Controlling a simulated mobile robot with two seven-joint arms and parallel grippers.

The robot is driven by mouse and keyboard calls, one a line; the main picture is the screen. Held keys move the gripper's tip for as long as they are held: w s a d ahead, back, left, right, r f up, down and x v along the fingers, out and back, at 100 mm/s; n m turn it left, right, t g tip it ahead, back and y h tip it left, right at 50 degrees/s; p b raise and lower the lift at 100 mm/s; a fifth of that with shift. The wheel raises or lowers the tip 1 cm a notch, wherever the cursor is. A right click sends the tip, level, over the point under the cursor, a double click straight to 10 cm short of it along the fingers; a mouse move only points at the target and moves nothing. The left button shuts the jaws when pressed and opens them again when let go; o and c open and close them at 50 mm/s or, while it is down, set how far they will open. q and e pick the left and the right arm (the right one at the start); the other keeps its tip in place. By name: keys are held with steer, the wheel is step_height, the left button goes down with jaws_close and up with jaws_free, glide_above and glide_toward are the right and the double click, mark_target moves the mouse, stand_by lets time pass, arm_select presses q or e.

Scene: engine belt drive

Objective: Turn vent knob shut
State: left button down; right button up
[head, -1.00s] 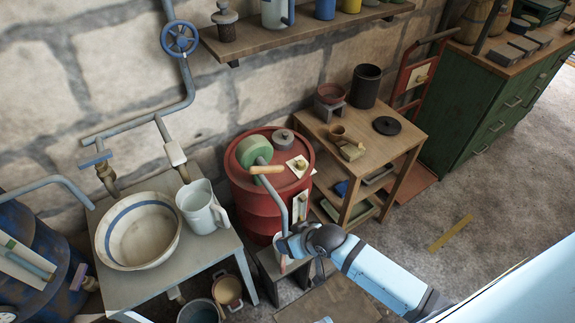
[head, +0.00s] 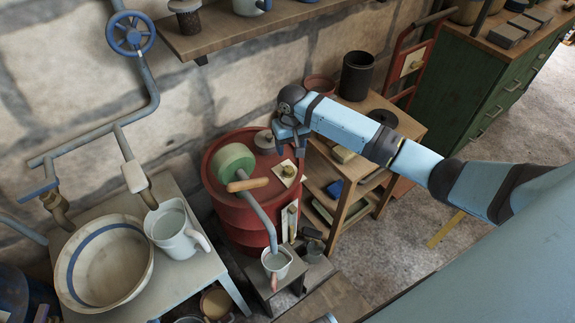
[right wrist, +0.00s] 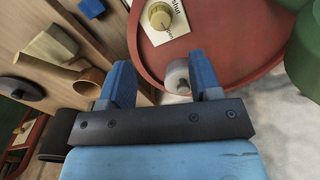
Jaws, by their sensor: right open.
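The vent knob (head: 289,170) is a small brass knob on a white plate on top of the red drum (head: 236,215). In the right wrist view the knob (right wrist: 160,16) shows at the top edge, and its plate bears the word "shut". My right gripper (head: 290,137) is open above the drum's back right rim, apart from the knob. In the right wrist view a grey cap (right wrist: 176,76) on the drum shows between the open fingers. My left gripper is not in view.
A green disc (head: 232,162) and a pipe with a wooden handle (head: 247,184) stand on the drum. A jug (head: 277,262) sits under the pipe's end. A wooden shelf table (head: 405,125) with pots is at the right. A basin (head: 104,262) is at the left.

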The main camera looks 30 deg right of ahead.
mark_target(289, 169)
steer(key=f, duration=1)
steer(key=shift+w+a+f, duration=0.15)
steer(key=shift+a+f, duration=0.05)
steer(key=shift+f, duration=0.2)
steer(key=c, duration=0.9)
